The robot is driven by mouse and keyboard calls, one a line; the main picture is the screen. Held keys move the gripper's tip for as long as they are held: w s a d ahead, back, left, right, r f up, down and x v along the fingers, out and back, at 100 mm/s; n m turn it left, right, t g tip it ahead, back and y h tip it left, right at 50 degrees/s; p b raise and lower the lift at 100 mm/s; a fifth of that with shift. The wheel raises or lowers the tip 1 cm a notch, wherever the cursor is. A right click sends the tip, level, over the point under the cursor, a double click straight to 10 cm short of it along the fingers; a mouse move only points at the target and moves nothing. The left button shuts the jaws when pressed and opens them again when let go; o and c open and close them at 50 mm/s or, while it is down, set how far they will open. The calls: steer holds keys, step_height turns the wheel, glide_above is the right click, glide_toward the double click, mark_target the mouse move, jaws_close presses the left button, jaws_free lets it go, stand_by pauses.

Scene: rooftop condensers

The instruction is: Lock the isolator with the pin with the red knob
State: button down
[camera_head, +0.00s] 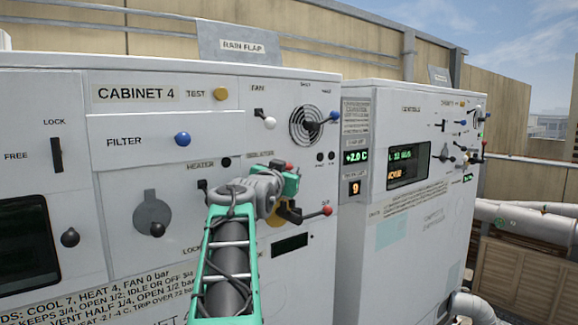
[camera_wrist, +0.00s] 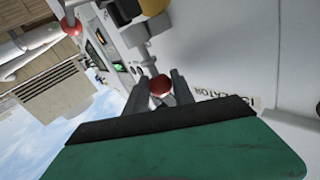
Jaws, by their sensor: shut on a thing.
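The isolator label (camera_head: 260,154) is on Cabinet 4, partly behind my arm; it also shows in the wrist view (camera_wrist: 212,93). My gripper (camera_head: 289,171) is at the panel just right of this label. In the wrist view, my gripper (camera_wrist: 160,90) has its two dark fingers closed around a red knob (camera_wrist: 160,84). The pin's shaft and any hole are hidden. Below the gripper, a yellow part (camera_head: 277,219) shows partly behind it. A separate lever with a red ball end (camera_head: 327,211) sticks out to the right; its ball (camera_wrist: 70,25) is at upper left in the wrist view.
A fan grille with a blue-ended lever (camera_head: 334,116) is above right of my gripper. A grey round dial (camera_head: 152,213) with a black knob is to the left. A second cabinet (camera_head: 430,210) stands to the right. Pipes (camera_head: 530,222) run beyond it.

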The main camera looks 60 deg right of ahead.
steer(key=shift+f+b, duration=0.95)
steer(key=shift+b, duration=0.05)
stand_by(0.3)
steer(key=c, duration=1)
jaws_free()
